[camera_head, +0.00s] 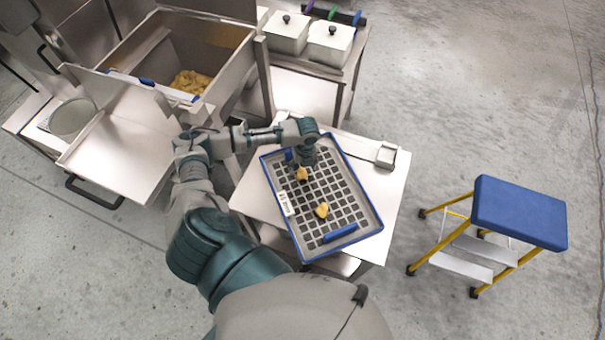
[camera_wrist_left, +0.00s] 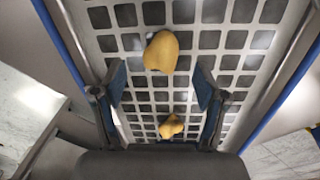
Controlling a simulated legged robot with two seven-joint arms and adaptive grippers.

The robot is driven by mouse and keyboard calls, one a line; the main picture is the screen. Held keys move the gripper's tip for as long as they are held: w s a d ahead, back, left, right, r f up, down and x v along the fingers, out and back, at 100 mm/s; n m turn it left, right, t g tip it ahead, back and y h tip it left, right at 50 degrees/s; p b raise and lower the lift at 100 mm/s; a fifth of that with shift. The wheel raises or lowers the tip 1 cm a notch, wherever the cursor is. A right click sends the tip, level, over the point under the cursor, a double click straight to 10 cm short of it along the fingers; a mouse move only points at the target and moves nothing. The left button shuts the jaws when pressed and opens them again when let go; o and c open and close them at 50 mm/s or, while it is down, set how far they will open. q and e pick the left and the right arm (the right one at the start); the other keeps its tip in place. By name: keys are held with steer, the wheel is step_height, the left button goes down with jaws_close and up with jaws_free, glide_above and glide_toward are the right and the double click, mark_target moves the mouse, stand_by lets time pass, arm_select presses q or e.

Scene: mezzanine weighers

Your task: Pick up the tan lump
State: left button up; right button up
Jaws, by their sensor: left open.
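Two tan lumps lie apart on a grey gridded tray with a blue rim (camera_head: 363,187). In the head view one lump (camera_head: 302,174) is right by my left gripper (camera_head: 304,161), and the other lump (camera_head: 321,211) lies nearer the tray's blue front handle. In the left wrist view my open left gripper (camera_wrist_left: 160,88) has its blue-padded fingers spread over the grid, with nothing held. A larger-looking lump (camera_wrist_left: 162,51) shows ahead of the fingers and a smaller-looking one (camera_wrist_left: 171,126) shows lower, between them. My right gripper is not in view.
The tray rests on a steel table (camera_head: 386,190) with a small square metal dish (camera_head: 386,155). A steel hopper (camera_head: 224,75) at upper left holds more tan material (camera_head: 190,82). Two lidded white containers (camera_head: 330,42) stand behind. A blue-topped step stool (camera_head: 518,212) is at right, with open floor around.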

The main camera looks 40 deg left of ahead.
mark_target(302, 172)
arm_select(q)
steer(key=f, duration=0.4)
steer(key=shift+s+a, duration=0.1)
steer(key=shift+a, duration=0.1)
steer(key=shift+d+f, duration=0.1)
steer(key=shift+f, duration=0.05)
steer(key=shift+d, duration=0.15)
steer(key=c, duration=1.1)
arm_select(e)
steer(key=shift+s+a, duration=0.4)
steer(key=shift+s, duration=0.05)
